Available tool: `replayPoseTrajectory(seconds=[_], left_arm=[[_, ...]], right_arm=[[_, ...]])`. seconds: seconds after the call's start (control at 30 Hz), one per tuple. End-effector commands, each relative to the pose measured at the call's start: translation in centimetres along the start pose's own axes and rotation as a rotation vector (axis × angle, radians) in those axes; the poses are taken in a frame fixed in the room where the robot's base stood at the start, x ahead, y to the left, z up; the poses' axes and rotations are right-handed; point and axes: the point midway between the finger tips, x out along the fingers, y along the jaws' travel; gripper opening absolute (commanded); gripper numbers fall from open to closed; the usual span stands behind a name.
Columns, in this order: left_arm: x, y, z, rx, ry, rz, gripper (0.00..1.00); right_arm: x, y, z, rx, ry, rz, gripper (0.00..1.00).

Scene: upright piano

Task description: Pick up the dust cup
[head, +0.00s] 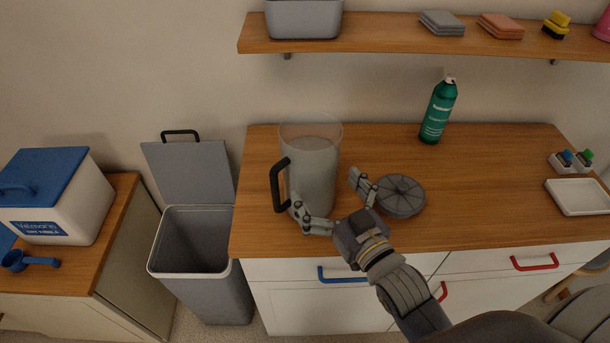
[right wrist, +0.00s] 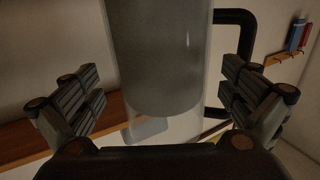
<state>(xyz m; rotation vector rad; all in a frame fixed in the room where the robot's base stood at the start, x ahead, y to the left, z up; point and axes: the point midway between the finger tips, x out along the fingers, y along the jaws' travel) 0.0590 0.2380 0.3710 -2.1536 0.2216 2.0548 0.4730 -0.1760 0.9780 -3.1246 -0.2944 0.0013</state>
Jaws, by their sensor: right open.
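The dust cup (head: 312,165) is a tall clear cylinder with grey content and a black handle on its left side. It stands upright on the wooden counter in the head view. My right gripper (head: 327,190) is open in front of the cup, with its fingers spread toward the cup's lower part. In the right wrist view the cup (right wrist: 160,60) stands between the two spread fingers, with visible gaps on both sides, and its handle (right wrist: 238,20) shows at the right. My left gripper is not in view.
A round grey ribbed disc (head: 401,194) lies just right of the gripper. A green spray bottle (head: 438,112) and a white tray (head: 578,196) are on the counter (head: 490,190). An open grey bin (head: 190,285) stands left of it. A shelf (head: 375,38) hangs above.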

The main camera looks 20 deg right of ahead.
Motion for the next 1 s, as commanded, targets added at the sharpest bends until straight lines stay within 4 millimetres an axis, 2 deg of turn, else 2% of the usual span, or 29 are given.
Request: replayPoseTrajectory(seconds=[0.17,0.3,0.37,0.6,0.87,1.0], left_arm=[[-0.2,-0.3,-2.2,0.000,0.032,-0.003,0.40],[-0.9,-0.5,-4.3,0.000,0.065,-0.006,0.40],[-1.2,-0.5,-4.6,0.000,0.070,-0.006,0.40],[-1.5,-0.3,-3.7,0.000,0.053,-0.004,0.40],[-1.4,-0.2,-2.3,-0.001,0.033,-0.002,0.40],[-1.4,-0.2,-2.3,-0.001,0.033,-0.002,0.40]], right_arm=[[0.8,0.0,0.0,0.000,0.000,0.000,1.00],[2.4,-0.1,0.1,0.000,0.001,-0.001,1.00],[3.3,-0.2,0.2,-0.001,0.001,0.000,1.00],[5.4,-0.2,0.4,0.000,0.000,0.000,1.00],[5.6,-0.2,0.5,0.000,-0.001,0.000,1.00],[5.6,-0.2,0.5,0.000,-0.001,0.000,0.68]])
